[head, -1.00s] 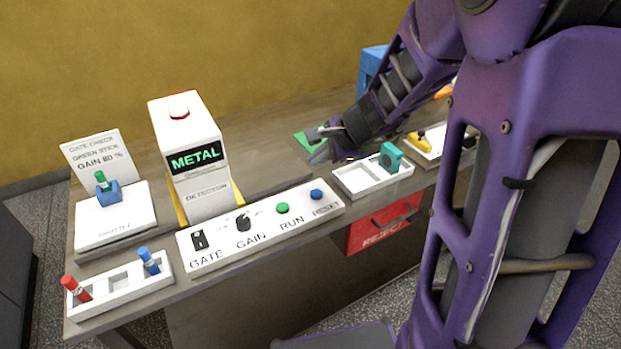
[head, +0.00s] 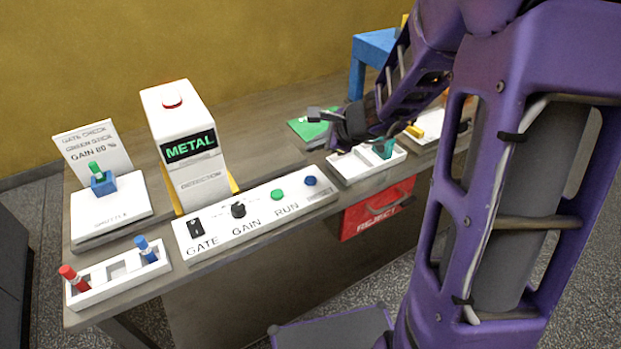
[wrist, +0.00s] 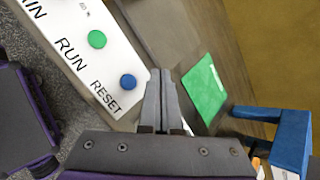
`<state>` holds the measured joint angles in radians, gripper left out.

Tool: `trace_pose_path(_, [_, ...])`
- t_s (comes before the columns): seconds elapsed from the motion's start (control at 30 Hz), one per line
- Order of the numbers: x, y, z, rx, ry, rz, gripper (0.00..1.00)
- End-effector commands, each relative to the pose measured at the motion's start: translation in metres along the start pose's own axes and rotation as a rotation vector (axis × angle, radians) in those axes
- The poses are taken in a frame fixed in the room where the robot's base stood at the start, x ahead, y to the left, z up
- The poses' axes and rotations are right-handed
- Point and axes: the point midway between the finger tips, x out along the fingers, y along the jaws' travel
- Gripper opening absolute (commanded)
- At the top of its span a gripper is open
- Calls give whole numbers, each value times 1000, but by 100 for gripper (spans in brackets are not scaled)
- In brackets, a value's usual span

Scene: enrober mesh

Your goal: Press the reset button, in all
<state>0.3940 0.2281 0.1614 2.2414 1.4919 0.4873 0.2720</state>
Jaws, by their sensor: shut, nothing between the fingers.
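The reset button (head: 310,181) is a blue round cap at the right end of the white control panel (head: 262,222). In the wrist view the blue button (wrist: 128,82) sits above its RESET label, just left of my fingertips. My gripper (head: 318,129) is shut and empty. Its fingers point left in the head view, above the table and beyond the panel's right end. In the wrist view my gripper (wrist: 160,75) is apart from the button. The detector (head: 185,140) shows METAL in green on its screen.
The green run button (head: 277,195) and gain knob (head: 238,210) are left of the reset button. A green mat (wrist: 205,92) and blue stand (wrist: 285,135) lie right of my fingers. A white tray (head: 345,168) stands above the red reject bin (head: 378,208).

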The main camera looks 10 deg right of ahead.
Motion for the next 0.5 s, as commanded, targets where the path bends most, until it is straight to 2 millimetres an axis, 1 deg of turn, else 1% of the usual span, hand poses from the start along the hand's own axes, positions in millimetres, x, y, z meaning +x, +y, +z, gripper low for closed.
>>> trace_pose_path(0.1, [15,12,-12,4,2,4,0])
trace_pose_path(0.3, [36,27,-27,0,2,0,0])
trace_pose_path(0.5, [46,34,-34,-1,2,0,0])
